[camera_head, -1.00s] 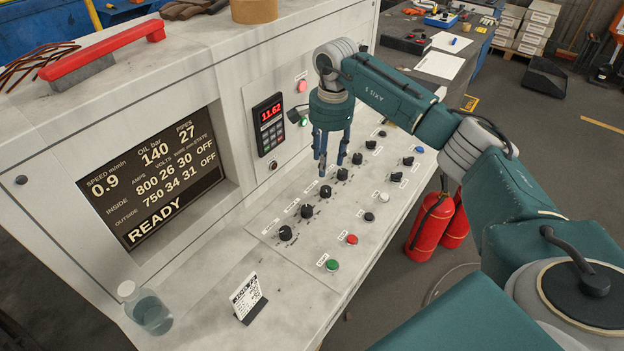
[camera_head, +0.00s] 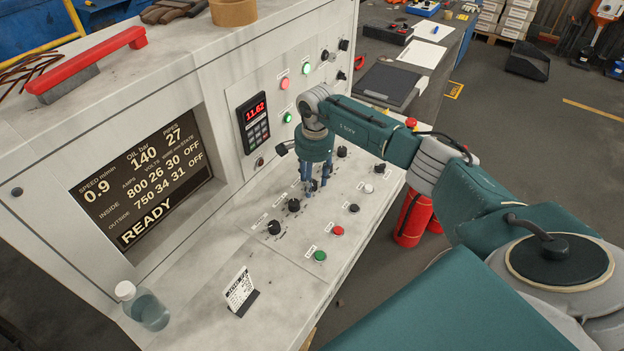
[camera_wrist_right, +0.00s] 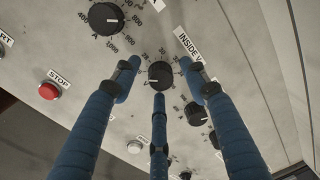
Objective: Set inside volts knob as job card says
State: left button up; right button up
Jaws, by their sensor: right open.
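The inside volts knob (camera_wrist_right: 160,76) is black and round, with a numbered scale and the label "INSIDE V" (camera_wrist_right: 188,43) beside it in the right wrist view. My right gripper (camera_head: 313,190) is open, its three blue fingers spread around this knob. Whether they touch it, I cannot tell. In the head view the fingers largely hide it. The job card (camera_head: 240,291) stands on the console's front ledge; its writing is too small to read. My left gripper is out of view.
An amps knob (camera_wrist_right: 106,18) sits close to the fingers. A red stop button (camera_head: 337,231), a green button (camera_head: 320,256) and more knobs (camera_head: 273,227) share the panel. A bottle (camera_head: 143,306) stands at the ledge's left. Red extinguishers (camera_head: 413,218) stand beside the console.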

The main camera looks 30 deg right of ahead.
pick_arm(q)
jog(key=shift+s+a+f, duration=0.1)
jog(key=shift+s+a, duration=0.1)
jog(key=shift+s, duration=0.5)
pick_arm(e)
grip_shut()
